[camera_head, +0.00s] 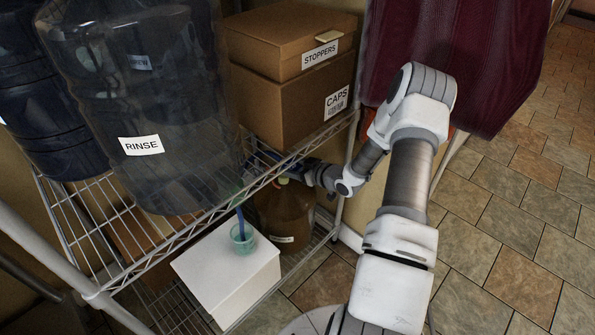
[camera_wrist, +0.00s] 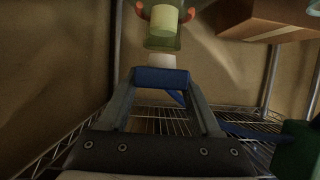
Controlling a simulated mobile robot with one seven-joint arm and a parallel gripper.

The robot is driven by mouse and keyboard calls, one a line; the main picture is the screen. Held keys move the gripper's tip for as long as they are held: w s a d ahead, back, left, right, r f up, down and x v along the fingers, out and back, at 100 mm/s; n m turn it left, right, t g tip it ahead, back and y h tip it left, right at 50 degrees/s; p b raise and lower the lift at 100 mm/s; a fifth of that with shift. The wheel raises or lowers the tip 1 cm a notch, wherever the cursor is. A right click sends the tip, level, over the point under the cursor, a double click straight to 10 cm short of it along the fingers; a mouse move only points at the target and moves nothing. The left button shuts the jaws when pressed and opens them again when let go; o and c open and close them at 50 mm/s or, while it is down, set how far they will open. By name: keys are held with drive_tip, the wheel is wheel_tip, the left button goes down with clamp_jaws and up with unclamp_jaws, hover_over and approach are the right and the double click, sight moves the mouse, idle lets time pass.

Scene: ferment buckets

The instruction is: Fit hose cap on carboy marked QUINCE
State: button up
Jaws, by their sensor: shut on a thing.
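An amber carboy (camera_head: 290,212) stands low under the upper rack in the head view; its small pale label is too small to read. My gripper (camera_wrist: 162,84) is shut on a blue piece (camera_wrist: 162,77), which spans between the fingertips in the wrist view. Just beyond it are a white part and a greenish clear part with a cream plug (camera_wrist: 164,20) and orange pieces beside it. I cannot tell for certain whether these belong to the hose cap. In the head view my gripper is by the carboy's top, partly hidden by the rack edge.
A large carboy marked RINSE (camera_head: 170,95) and boxes marked STOPPERS (camera_head: 275,45) and CAPS (camera_head: 290,105) stand on the upper wire rack (camera_head: 185,235). A white box (camera_head: 215,275) bears a green cup (camera_head: 242,240) with a blue stick. Tiled floor at right is clear.

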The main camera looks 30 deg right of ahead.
drive_tip(key=shift+w+a+f+b, duration=0.1)
drive_tip(key=shift+w+a+b, duration=0.2)
drive_tip(key=shift+w, duration=0.65)
drive_tip(key=shift+w+a+f+b, duration=0.1)
drive_tip(key=shift+w+a+b, duration=0.2)
drive_tip(key=shift+w, duration=0.6)
drive_tip(key=shift+f, duration=1.05)
idle(1.8)
drive_tip(key=o, duration=1.4)
drive_tip(key=shift+o, duration=0.2)
drive_tip(key=p+v, duration=0.5)
drive_tip(key=v, duration=1.2)
drive_tip(key=shift+s+r+p, duration=0.15)
drive_tip(key=shift+s+p, duration=0.05)
drive_tip(key=shift+p, duration=0.2)
drive_tip(key=shift+w, duration=0.1)
